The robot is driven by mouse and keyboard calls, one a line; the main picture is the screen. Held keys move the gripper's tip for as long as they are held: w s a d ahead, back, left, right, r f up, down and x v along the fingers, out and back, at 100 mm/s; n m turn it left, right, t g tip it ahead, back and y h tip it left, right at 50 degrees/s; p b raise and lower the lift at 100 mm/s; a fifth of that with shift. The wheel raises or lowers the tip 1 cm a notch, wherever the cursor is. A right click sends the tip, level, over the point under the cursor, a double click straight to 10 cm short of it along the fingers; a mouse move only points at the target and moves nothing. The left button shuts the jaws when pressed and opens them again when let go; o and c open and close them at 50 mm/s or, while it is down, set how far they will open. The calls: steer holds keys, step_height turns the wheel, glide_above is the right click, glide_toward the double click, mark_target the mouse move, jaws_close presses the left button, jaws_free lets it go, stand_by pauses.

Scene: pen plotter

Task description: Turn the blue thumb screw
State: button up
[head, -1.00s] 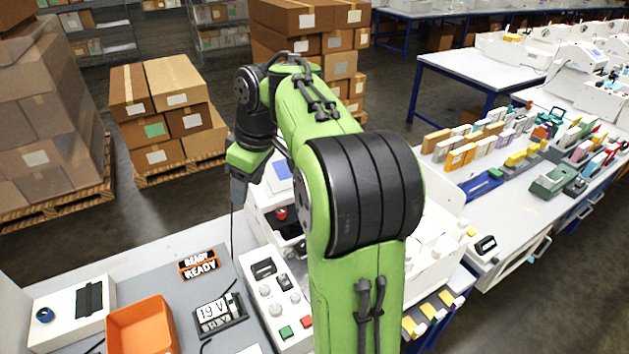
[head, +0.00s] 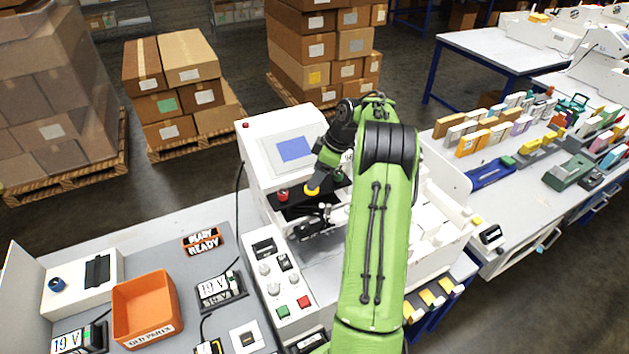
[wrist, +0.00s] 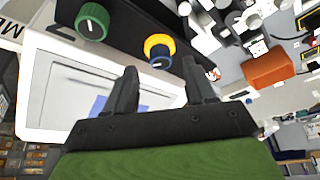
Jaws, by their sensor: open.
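My gripper (wrist: 160,72) is open and empty in the wrist view, its two dark fingers pointing towards a yellow-rimmed knob (wrist: 159,50). A green knob (wrist: 92,21) sits left of it on the same dark bar. In the head view the yellow knob (head: 313,190) and a red knob (head: 283,196) show at the plotter's dark carriage, beneath my wrist.
The white plotter (head: 262,150) has a raised hood with a blue screen (head: 294,149). A control panel (head: 279,283) with knobs and buttons is in front. An orange bin (head: 146,305) and number displays stand left on the grey bench.

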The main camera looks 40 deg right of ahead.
steer(key=x, duration=0.2)
steer(key=shift+w+a+f, duration=0.2)
steer(key=shift+a, duration=0.05)
steer(key=shift+w+f, duration=0.1)
steer(key=shift+f, duration=0.15)
steer(key=shift+c, duration=0.5)
jaws_close()
steer(key=shift+m, duration=0.3)
